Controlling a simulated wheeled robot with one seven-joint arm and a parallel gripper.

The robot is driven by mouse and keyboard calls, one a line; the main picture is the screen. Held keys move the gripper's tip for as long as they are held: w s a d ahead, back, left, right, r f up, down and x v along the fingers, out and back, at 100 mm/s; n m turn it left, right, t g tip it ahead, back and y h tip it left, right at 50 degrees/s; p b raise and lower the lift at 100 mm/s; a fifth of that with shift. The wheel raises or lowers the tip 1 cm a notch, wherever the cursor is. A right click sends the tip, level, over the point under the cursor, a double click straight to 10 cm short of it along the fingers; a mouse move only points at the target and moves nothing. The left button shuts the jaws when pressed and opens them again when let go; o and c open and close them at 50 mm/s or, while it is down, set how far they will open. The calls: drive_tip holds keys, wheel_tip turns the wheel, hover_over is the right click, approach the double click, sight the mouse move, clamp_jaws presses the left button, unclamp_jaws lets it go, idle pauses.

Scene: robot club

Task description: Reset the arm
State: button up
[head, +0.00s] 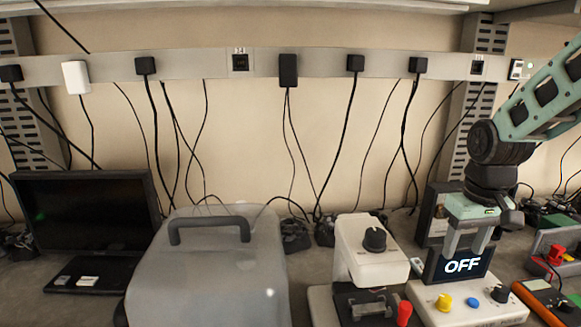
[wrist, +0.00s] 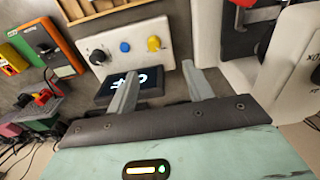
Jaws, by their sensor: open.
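My gripper (head: 465,250) hangs at the right in the head view, fingers pointing down, with my green arm coming in from the upper right. It is open, with nothing between the fingers; the wrist view also shows them apart (wrist: 160,71). In the head view the fingers overlap the upper part of a dark screen (head: 462,266) reading "OFF". The screen belongs to a white control box (head: 450,312) with a yellow button, a blue button and a black knob. The box also shows in the wrist view (wrist: 142,38), beyond the fingers. I cannot tell whether the fingers touch the screen.
A white machine with a black knob (head: 345,245) stands left of the box. Further left are a grey case with a handle (head: 205,270) and a black monitor (head: 85,215). An orange-edged green device (head: 541,303) lies at right. Cables hang from the wall strip (head: 205,67).

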drive_tip(key=s+a+n, duration=0.7)
drive_tip(key=s+a, duration=1.5)
drive_tip(key=shift+a+f+g+y, duration=0.25)
drive_tip(key=shift+f+g+y, duration=0.05)
drive_tip(key=shift+f, duration=0.05)
